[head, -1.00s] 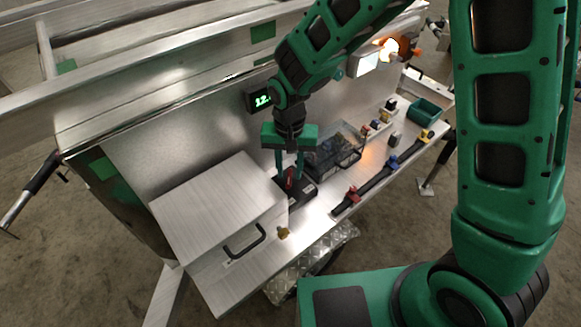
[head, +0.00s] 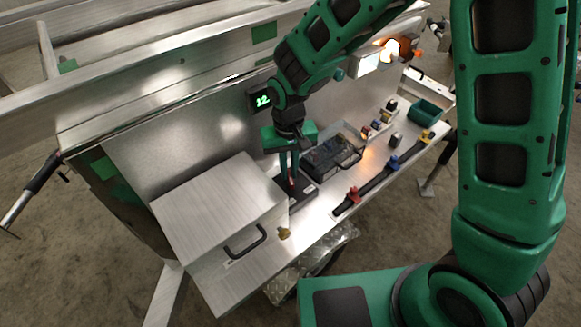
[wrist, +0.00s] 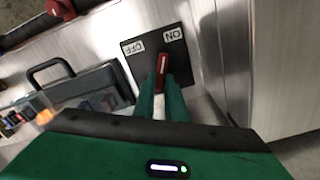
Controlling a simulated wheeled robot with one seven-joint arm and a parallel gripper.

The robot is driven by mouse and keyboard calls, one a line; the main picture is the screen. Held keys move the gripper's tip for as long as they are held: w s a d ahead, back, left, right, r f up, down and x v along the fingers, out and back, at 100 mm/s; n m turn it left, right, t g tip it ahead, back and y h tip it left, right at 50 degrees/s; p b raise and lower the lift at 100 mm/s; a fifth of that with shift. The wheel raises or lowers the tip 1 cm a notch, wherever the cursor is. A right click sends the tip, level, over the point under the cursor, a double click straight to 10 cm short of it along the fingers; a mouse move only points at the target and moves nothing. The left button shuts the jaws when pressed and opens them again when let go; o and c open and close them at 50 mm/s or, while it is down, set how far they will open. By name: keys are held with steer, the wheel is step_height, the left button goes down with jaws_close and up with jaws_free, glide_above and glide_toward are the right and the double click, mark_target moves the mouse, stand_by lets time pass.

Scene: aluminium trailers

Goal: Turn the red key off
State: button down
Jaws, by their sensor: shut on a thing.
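The red key (wrist: 162,64) stands on a black switch plate (wrist: 132,62) with white ON and OFF labels, ON at the right and OFF at the left in the wrist view. The key's visible end points up the picture, between the labels and nearer to ON. My gripper (wrist: 163,84) is shut on the key, with one green finger on each side. In the head view, my gripper (head: 289,172) reaches down to the black switch box (head: 305,192) on the bench. Only a sliver of the red key (head: 292,181) shows there; the fingers hide the rest.
A large aluminium box (head: 215,200) with a black handle stands close left of the switch. A clear-lidded case (head: 335,155) sits close right. A strap with red, blue and yellow parts (head: 375,180) lies along the front edge. A green bin (head: 425,110) is farther right.

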steer(key=n, duration=0.3)
steer(key=shift+a+n, duration=0.1)
steer(key=shift+n, duration=0.3)
steer(key=n, duration=1)
steer(key=shift+s, duration=0.2)
steer(key=c, duration=1.9)
jaws_free()
steer(key=shift+o, duration=0.5)
steer(key=shift+a+n, duration=0.15)
steer(key=shift+n, duration=0.15)
steer(key=shift+s, duration=0.1)
